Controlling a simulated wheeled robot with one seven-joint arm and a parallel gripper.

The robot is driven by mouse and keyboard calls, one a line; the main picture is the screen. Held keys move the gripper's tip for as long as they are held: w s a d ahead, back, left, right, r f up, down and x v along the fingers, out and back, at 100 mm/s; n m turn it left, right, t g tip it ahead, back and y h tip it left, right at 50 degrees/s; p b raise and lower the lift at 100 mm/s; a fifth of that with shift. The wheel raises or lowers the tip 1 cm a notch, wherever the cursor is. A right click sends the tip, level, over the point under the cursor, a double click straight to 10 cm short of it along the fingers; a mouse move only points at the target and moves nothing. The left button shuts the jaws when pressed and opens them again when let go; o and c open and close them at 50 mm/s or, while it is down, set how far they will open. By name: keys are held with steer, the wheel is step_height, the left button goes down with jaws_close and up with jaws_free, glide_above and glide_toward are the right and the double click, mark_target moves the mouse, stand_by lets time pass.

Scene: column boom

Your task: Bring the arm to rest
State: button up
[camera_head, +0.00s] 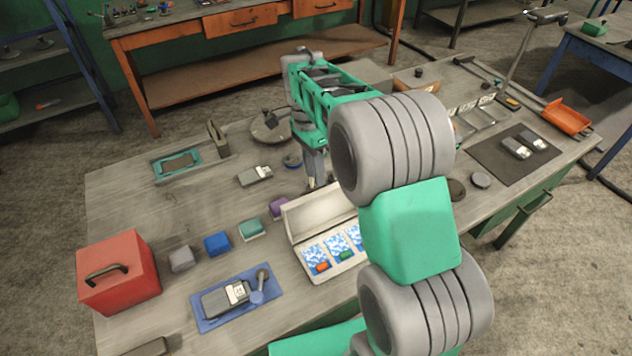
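My arm reaches from the lower right over the workbench (130,205), its grey and green links crossing the middle of the view.
On the left are a red box (118,272), small grey, blue, green and purple blocks, and a blue mat (205,318) with a device. On the right are a dark mat (490,160) with two devices and an orange tray (567,117).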

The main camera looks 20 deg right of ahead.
steer(key=v, duration=0.4)
steer(key=s+r+n+t, duration=0.1)
steer(key=s+n+t, duration=0.5)
steer(key=s+n, duration=0.9)
steer(key=shift+s+r+y, duration=0.3)
steer(key=shift+s, duration=0.9)
steer(key=shift+s, duration=0.1)
